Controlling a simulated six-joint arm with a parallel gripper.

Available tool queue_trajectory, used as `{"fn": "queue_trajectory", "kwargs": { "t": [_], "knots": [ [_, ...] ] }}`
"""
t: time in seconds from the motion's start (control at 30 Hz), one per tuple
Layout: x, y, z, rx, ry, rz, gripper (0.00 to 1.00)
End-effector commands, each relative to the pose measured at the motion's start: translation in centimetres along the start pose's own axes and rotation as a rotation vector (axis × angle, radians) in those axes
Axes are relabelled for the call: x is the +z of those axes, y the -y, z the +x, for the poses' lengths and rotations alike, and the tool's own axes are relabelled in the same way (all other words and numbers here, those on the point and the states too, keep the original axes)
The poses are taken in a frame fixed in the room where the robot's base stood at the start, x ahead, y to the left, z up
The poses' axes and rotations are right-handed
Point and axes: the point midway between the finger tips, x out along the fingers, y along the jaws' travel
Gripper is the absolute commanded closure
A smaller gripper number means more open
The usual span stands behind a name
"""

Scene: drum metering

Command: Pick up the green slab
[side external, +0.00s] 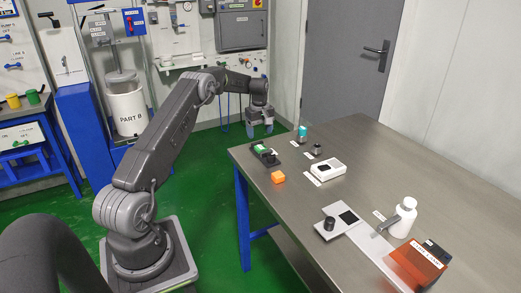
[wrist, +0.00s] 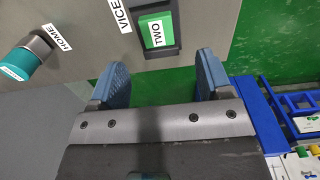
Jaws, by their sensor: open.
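The green slab (side external: 261,148) sits in a dark holder (side external: 270,160) near the table's far left corner. In the wrist view the slab (wrist: 155,29) lies ahead of my fingers, with a white "TWO" label on it, in the black holder (wrist: 174,48). My gripper (side external: 260,129) is open and empty, pointing down, apart from the slab. In the side view it appears just beyond the table's edge. In the wrist view its blue fingers (wrist: 162,80) stand wide apart, with green floor between them.
A teal-topped cylinder (side external: 303,131) stands near the slab, beside a "HOME" label (wrist: 60,37). The right side of the table is clear.

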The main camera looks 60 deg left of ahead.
Motion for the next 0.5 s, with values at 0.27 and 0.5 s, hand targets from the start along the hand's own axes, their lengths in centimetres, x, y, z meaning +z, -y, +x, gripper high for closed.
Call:
{"fn": "queue_trajectory", "kwargs": {
  "t": [0.27, 0.5],
  "knots": [
    [0.1, -0.1, 1.9, 0.000, 0.000, 0.001, 0.28],
    [0.2, -0.3, 5.0, -0.002, 0.002, 0.002, 0.28]
  ]
}}
